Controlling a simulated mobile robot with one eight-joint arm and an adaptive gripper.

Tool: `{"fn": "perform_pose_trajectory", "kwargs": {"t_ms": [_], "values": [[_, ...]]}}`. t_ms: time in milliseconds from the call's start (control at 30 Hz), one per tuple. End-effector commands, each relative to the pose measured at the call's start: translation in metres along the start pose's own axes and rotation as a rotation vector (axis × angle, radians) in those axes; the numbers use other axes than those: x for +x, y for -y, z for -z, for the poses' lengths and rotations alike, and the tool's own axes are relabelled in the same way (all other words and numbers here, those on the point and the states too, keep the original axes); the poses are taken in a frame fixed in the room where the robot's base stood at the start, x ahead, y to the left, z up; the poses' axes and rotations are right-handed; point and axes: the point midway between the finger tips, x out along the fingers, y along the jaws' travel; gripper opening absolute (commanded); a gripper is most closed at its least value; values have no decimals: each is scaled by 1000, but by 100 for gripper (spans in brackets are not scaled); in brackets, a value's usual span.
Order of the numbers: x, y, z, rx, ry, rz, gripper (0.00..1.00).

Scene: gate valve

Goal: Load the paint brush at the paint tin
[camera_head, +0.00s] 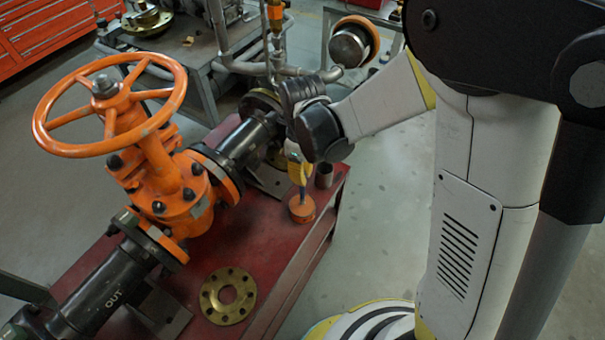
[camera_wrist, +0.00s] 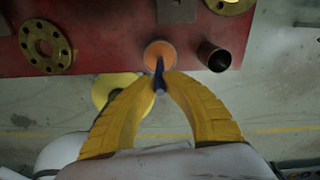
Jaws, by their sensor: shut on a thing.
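The paint tin, a small round tin with an orange top (camera_head: 302,208), stands near the right edge of the red bench. It also shows in the wrist view (camera_wrist: 160,54), just beyond my fingertips. My gripper (camera_head: 299,172) has yellow fingers and is above the tin. In the wrist view my gripper (camera_wrist: 162,82) is shut on the paint brush (camera_wrist: 159,76), which has a dark blue handle. The brush points down toward the tin's orange top. Its bristles are hard to make out, and I cannot tell whether they touch the paint.
A dark open cup (camera_head: 324,175) stands close behind the tin. The orange gate valve (camera_head: 160,150) with its handwheel and black pipes fills the left of the red bench (camera_head: 262,262). A brass flange (camera_head: 228,296) lies at the front. Grey floor lies to the right.

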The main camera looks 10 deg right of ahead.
Motion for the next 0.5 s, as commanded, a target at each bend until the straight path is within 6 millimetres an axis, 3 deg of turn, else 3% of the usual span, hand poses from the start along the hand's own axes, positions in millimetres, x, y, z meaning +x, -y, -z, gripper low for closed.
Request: {"fn": "perform_pose_trajectory", "kwargs": {"t_ms": [500], "values": [[7,0,0,0,0,0,0]]}}
